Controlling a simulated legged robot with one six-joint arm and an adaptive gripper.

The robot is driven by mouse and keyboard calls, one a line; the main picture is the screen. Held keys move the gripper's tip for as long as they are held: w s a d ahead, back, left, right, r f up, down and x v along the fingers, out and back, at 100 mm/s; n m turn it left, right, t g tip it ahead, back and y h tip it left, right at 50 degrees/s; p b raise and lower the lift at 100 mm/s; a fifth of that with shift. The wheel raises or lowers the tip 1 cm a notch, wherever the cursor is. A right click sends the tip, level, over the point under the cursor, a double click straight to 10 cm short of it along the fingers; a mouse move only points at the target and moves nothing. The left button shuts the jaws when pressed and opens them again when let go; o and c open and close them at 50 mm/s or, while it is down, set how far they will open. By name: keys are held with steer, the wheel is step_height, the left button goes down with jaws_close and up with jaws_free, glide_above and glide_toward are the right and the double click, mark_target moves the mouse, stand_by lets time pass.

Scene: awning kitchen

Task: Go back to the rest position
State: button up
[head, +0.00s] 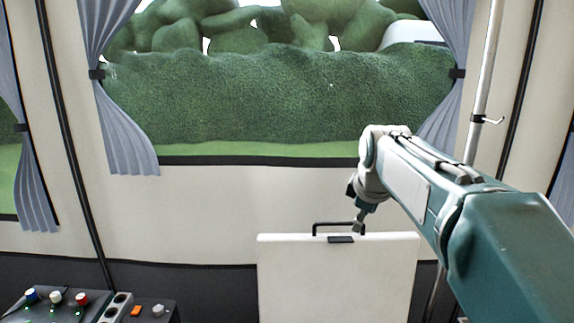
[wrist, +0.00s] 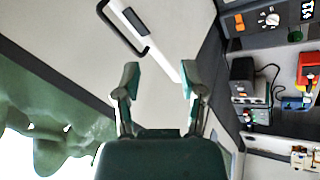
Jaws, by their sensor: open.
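My gripper (head: 358,222) hangs from the arm in the head view, just by the top edge of an upright white panel (head: 335,280) with a black handle (head: 338,227). In the wrist view my gripper (wrist: 160,75) has its two fingers spread apart with nothing between the tips. The panel's narrow white edge (wrist: 155,53) and the black handle (wrist: 122,28) show beyond the fingers. One finger overlaps the panel edge in the picture; I cannot tell whether they touch.
A dark control panel (head: 60,306) with coloured knobs stands at the lower left. A black device (wrist: 250,80) and a red item (wrist: 308,70) lie at the right of the wrist view. A metal pole (head: 484,80) stands behind my arm. Curtains (head: 115,90) frame the window.

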steer(key=s+f+m, duration=0.4)
steer(key=s, duration=0.5)
steer(key=s+f+m, duration=0.4)
steer(key=s, duration=0.5)
steer(key=s+f+m, duration=0.3)
steer(key=s+f, duration=0.1)
steer(key=s, duration=0.6)
steer(key=shift+m, duration=0.4)
